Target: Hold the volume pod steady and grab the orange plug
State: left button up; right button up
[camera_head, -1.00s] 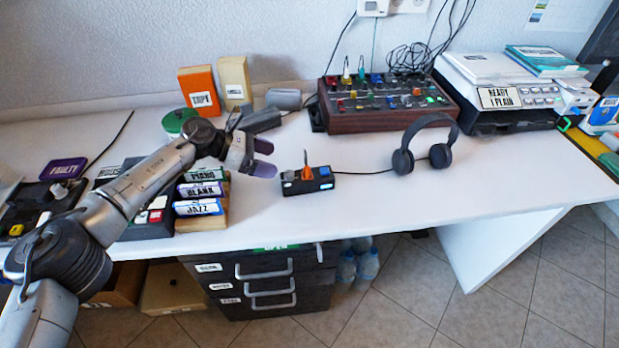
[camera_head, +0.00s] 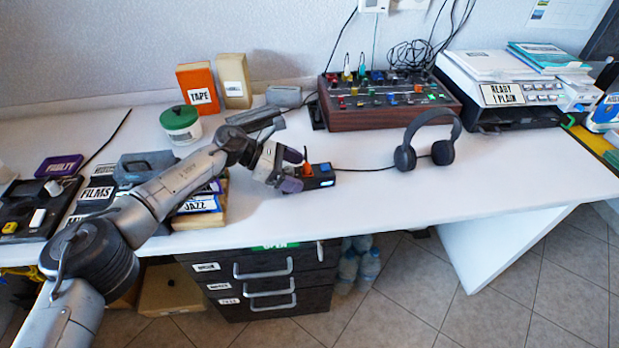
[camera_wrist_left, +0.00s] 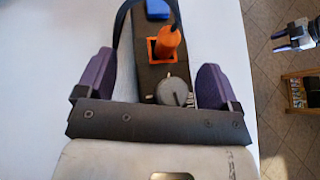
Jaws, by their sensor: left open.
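The volume pod (camera_head: 322,178) is a small black box on the white table, with a blue-lit button at its right end. The orange plug (camera_head: 307,168) stands in its top, with a black cord from it in the left wrist view. My left gripper (camera_head: 298,170) is open at the pod's left end. In the left wrist view its purple fingers lie on either side of the pod (camera_wrist_left: 145,75), apart from it, near the grey knob (camera_wrist_left: 174,92). The orange plug (camera_wrist_left: 168,42) is beyond the fingertips. My right gripper (camera_wrist_left: 290,38) shows small at the upper right, over the floor.
Headphones (camera_head: 428,155) stand right of the pod, with a cable between them. A brown mixer (camera_head: 390,118) is behind. Labelled cases (camera_head: 200,205) lie under and left of my left arm.

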pick_arm(q)
jog(key=shift+b+x, duration=0.5)
jog(key=shift+x, duration=0.7)
jog(key=shift+c, duration=0.2)
jog(key=c, duration=0.8)
